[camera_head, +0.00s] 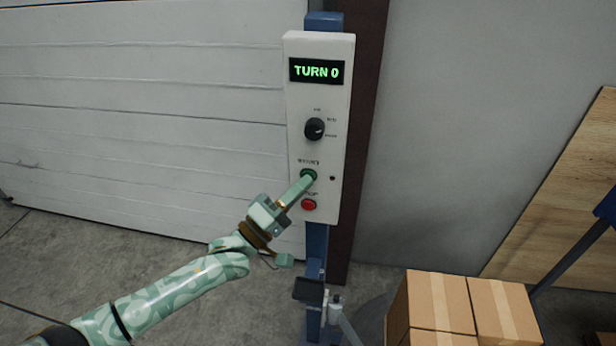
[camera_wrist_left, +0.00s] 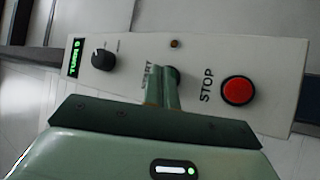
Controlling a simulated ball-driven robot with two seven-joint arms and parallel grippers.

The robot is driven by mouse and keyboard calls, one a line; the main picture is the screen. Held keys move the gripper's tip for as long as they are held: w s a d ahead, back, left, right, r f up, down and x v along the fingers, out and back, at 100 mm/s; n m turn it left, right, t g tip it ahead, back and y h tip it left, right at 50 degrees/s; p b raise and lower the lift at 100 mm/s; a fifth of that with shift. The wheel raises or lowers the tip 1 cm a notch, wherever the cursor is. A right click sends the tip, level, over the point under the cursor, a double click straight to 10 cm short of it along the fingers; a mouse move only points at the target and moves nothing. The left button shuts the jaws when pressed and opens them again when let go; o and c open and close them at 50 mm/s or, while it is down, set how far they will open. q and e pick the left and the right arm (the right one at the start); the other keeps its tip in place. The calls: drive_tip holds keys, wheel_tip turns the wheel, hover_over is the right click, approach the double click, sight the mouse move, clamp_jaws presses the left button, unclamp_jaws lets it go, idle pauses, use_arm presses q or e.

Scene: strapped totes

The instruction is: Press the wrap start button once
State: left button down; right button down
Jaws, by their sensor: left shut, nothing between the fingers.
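A dark knob (camera_head: 314,129) sits below the display. The green start button (camera_head: 310,174) is under the knob, and the red stop button (camera_head: 309,205) is lower. My left gripper (camera_head: 304,181) is shut and empty, its fingertips at the start button, covering part of it. In the left wrist view the fingers (camera_wrist_left: 168,88) hide most of that button, so contact is unclear. The red stop button (camera_wrist_left: 238,91) is clear beside them. My right gripper is out of view.
Stacked cardboard boxes (camera_head: 468,305) stand at the lower right. A wooden board (camera_head: 560,190) leans at the right with a blue frame near it. A white shutter door (camera_head: 140,110) is behind on the left. A blue post (camera_head: 316,245) carries the panel.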

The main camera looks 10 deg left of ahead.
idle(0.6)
use_arm(q)
drive_tip(key=shift+s+p, duration=0.55)
drive_tip(key=shift+s, duration=0.15)
drive_tip(key=s+p, duration=0.3)
drive_tip(key=s, duration=0.2)
idle(0.8)
